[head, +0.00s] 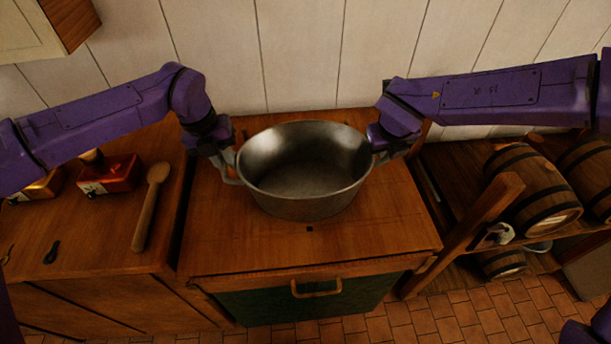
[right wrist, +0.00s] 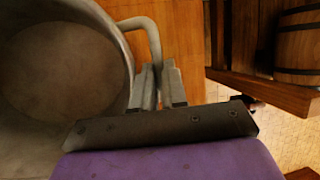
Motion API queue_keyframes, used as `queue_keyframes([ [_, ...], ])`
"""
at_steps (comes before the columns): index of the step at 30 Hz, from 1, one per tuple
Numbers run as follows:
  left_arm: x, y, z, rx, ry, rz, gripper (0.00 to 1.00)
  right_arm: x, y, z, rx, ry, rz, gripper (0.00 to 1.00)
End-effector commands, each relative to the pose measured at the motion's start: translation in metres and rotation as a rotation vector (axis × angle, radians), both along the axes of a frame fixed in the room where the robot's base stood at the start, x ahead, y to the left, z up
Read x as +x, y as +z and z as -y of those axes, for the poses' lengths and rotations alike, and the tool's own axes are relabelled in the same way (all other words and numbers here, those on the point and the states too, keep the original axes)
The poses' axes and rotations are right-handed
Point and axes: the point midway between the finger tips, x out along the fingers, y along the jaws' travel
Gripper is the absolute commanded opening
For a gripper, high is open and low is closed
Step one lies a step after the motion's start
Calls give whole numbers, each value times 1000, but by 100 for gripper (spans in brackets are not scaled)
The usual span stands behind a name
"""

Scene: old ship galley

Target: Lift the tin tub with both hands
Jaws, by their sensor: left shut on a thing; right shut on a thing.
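The grey tin tub (head: 305,203) is empty and upright over the wooden cabinet top, in the middle of the head view. I cannot tell whether it touches the wood or hangs just above it. My left gripper (head: 230,165) is shut on the tub's left handle. My right gripper (head: 378,155) is at the tub's right side, mostly hidden by its own wrist. In the right wrist view, the right gripper's fingers (right wrist: 158,85) are shut around the tub's handle (right wrist: 150,35), and the tub (right wrist: 122,75) fills the left side.
The cabinet (head: 390,225) has bare wood around the tub. Barrels (head: 535,190) lie on a wooden rack at the right. A plank wall stands close behind.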

Motion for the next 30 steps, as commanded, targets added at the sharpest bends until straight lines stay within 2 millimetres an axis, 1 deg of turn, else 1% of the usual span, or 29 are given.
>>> queue_keyframes([
  [1,1,7,0,0,1,2,0,0,7,0,0,-1,1,0],
  [5,1,23,0,-1,1,2,0,0,23,0,0,-1,1,0],
  [8,1,39,0,0,1,2,0,0,39,0,0,-1,1,0],
  [12,1,65,0,0,1,2,0,0,65,1,0,-1,1,0],
  [22,1,123,0,0,1,2,0,1,122,1,0,-1,1,0],
  [24,1,132,0,0,1,2,0,0,132,1,0,-1,1,0],
  [26,1,137,0,0,1,1,0,1,137,1,0,-1,1,0],
  [30,1,140,0,0,1,1,0,1,140,1,-1,-1,0,0],
])
